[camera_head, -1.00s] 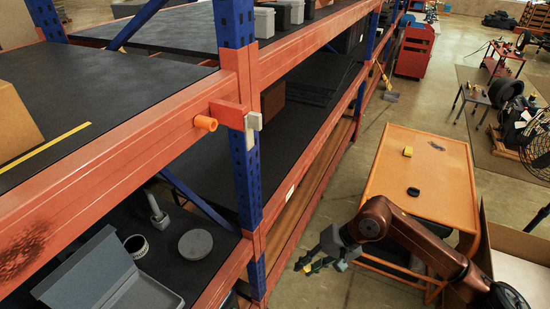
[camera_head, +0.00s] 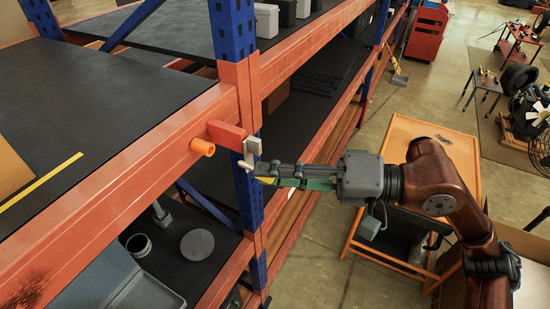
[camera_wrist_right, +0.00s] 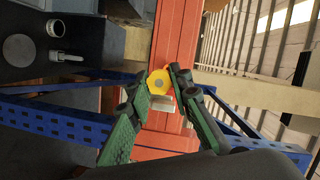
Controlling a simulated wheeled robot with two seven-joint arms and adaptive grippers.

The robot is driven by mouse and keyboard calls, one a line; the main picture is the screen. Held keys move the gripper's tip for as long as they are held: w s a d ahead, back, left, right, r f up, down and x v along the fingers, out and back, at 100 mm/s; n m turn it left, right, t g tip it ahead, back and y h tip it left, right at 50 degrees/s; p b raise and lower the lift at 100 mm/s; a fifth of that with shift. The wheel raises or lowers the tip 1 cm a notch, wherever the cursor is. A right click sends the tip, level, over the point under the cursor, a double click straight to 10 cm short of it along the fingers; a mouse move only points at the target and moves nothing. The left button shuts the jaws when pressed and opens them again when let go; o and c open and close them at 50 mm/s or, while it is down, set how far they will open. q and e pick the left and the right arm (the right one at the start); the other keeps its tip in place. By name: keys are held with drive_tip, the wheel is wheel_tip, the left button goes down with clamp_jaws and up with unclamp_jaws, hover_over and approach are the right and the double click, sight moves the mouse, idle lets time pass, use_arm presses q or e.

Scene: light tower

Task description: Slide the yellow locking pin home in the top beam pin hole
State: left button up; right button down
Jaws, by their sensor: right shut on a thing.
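My right gripper (camera_head: 266,173) reaches in from the right to the blue rack post. In the right wrist view its green fingers (camera_wrist_right: 158,92) are shut on the yellow locking pin (camera_wrist_right: 158,79), whose round head with a grey centre faces the camera. In the head view only a sliver of yellow (camera_head: 265,180) shows at the fingertips. The top beam (camera_head: 105,165) is orange-red, with a red end bracket (camera_head: 226,134) at the post. A pale grey piece (camera_head: 252,147) stands at the bracket, just beyond the fingertips. The pin hole is hidden, so I cannot tell whether the pin is in it. My left gripper is out of view.
The lower shelf holds a grey box (camera_head: 118,282) and a round grey disc (camera_head: 197,244). An orange cart (camera_head: 402,130) stands behind my right arm. The aisle floor beside the rack is open.

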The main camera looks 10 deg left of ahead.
sight(249, 166)
drive_tip(key=shift+s+r, duration=0.2)
drive_tip(key=shift+r, duration=0.2)
drive_tip(key=shift+a+b, duration=0.35)
drive_tip(key=shift+b, duration=0.35)
drive_tip(key=shift+w+a+b, duration=0.15)
drive_tip(key=shift+w+a, duration=0.15)
drive_tip(key=shift+a, duration=0.4)
drive_tip(key=shift+w+a+b, duration=0.1)
drive_tip(key=shift+w+a, duration=0.15)
drive_tip(key=shift+a, duration=0.4)
drive_tip(key=shift+w+a+b, duration=0.15)
drive_tip(key=shift+w+a, duration=0.15)
drive_tip(key=shift+a, duration=0.4)
drive_tip(key=shift+d, duration=0.1)
